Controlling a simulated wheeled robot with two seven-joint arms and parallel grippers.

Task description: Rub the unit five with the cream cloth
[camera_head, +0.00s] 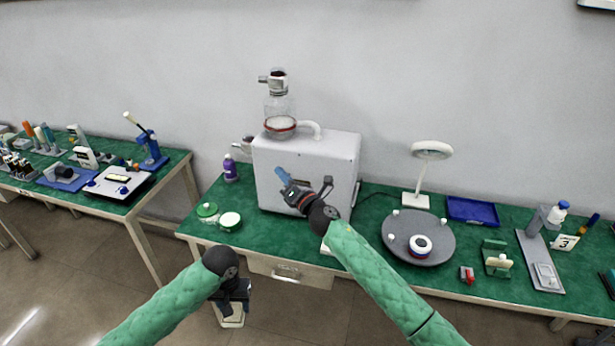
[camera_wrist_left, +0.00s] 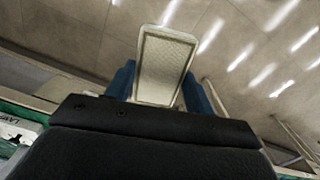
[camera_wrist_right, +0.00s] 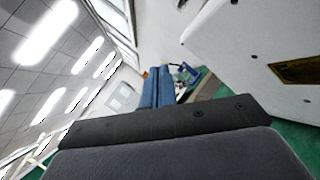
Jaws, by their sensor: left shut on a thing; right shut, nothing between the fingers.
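My left gripper (camera_head: 235,300) hangs in front of the table's front edge, over the floor. It is shut on a cream cloth (camera_head: 232,320), which looks like a flat textured pad. In the left wrist view the cloth (camera_wrist_left: 165,65) sits between the blue fingers. My right gripper (camera_head: 283,178) is shut and empty, in front of the white cabinet (camera_head: 325,160). In the right wrist view its blue fingers (camera_wrist_right: 156,88) are together, with the cabinet (camera_wrist_right: 235,40) to the right. A glass canister (camera_head: 280,108) stands on the cabinet. I see no readable five on any unit.
A second table stands left across a gap.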

